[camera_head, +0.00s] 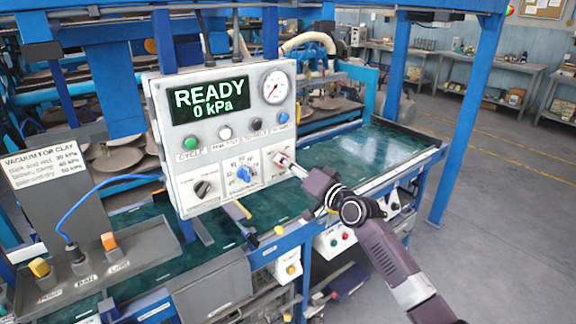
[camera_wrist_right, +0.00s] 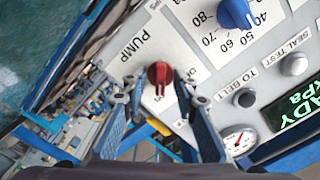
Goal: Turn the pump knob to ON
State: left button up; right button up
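The pump knob (camera_wrist_right: 160,75) is red and sits on the white control panel (camera_wrist_right: 205,45) beside the printed word PUMP in the right wrist view. Its grip ridge runs roughly up and down in that view, and small lettering lies just below it, too small to read. My right gripper (camera_wrist_right: 157,91) is open, with one fingertip on each side of the knob; contact cannot be told. In the head view my right gripper (camera_head: 288,164) is at the panel's lower right and mostly covers the knob. My left gripper is not in view.
The panel display (camera_head: 211,98) reads READY 0 kPa. A blue knob (camera_head: 244,174) and a black knob (camera_head: 203,188) are left of my gripper, with a row of buttons and a gauge (camera_head: 276,87) above.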

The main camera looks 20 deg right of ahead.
jog(key=v, duration=1.2)
dwell(0.3)
jog(key=s+d+f+g+h, duration=0.1)
jog(key=d+f+g+h, duration=0.1)
jog(key=f, duration=1.2)
jog(key=s+d+f+g+h, duration=0.1)
jog(key=d+f+g+h, duration=0.15)
jog(key=f, duration=1.15)
jog(key=s+f+g+b, duration=0.1)
jog(key=s+f, duration=0.3)
jog(key=f, duration=0.3)
jog(key=s+f+n+g+h, duration=0.1)
jog(key=s+f, duration=0.3)
jog(key=f, duration=0.4)
jog(key=s+f+g+b, duration=0.1)
jog(key=s+f, duration=0.3)
jog(key=f, duration=0.3)
jog(key=s+a+f+n+g, duration=0.2)
jog(key=s+f, duration=0.6)
jog(key=s, duration=0.6)
jog(key=s+a+f+n+g, duration=0.2)
jog(key=s+f, duration=0.6)
jog(key=s, duration=0.7)
jog(key=s+a+f+n+g, duration=0.2)
jog(key=s+a+f+g, duration=0.2)
jog(key=s+f, duration=0.4)
jog(key=s, duration=0.7)
jog(key=shift+f+n+h+b, duration=0.3)
jog(key=shift+f+h+b, duration=0.05)
jog(key=shift+f, duration=0.05)
